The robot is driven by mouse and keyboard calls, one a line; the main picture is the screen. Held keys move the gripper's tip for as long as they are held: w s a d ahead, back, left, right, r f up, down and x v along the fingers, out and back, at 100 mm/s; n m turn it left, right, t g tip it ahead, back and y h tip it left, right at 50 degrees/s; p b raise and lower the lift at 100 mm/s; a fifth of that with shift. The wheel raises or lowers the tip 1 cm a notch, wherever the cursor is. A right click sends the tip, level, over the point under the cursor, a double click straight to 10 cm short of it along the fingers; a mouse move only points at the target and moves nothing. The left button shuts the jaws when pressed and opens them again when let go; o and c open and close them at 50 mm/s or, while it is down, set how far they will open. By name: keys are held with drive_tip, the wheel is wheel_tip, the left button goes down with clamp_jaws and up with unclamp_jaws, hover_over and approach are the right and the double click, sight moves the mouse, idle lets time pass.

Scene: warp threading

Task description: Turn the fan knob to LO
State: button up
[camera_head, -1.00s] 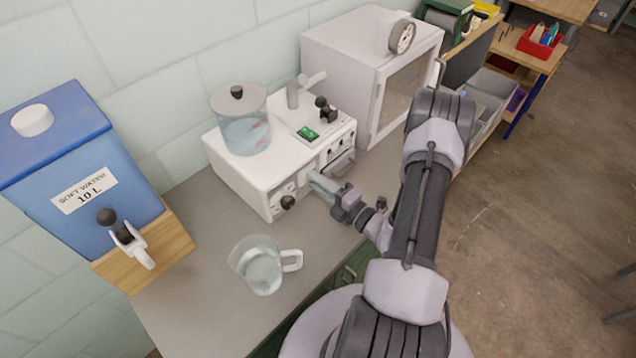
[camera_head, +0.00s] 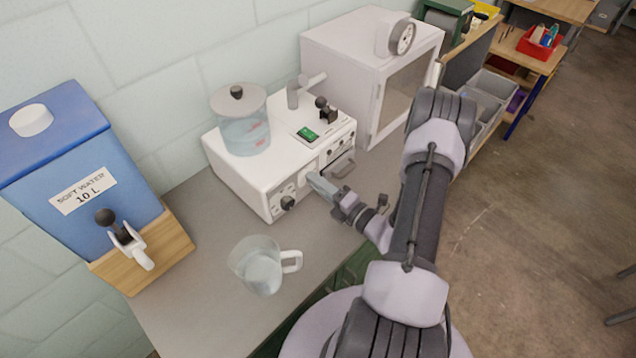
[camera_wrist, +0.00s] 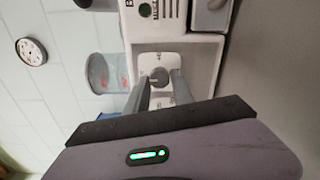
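The white machine (camera_head: 255,172) stands on the counter, its front panel facing my arm. In the wrist view, a round grey knob (camera_wrist: 159,76) sits on a light plate with small marks around it, too small to read. My gripper (camera_wrist: 161,82) is open, with one finger on each side of this knob; whether they touch it I cannot tell. In the head view, my gripper (camera_head: 311,180) is at the panel and hides part of it. A dark knob (camera_head: 288,202) shows left of the fingers; I cannot tell whether it is the same knob.
A glass jar (camera_head: 243,132) stands on the machine. A glass pitcher (camera_head: 262,270) is on the counter in front. A blue water tank (camera_head: 75,195) stands at left, a large white cabinet (camera_head: 345,55) at right. A pull-out tray (camera_head: 343,165) is right of my fingers.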

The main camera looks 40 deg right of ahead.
drive_tip(key=o, duration=0.4)
drive_tip(key=shift+c, duration=0.2)
drive_tip(key=shift+s, duration=0.1)
drive_tip(key=s+d+p, duration=0.2)
drive_tip(key=s, duration=1.5)
drive_tip(key=shift+d, duration=0.2)
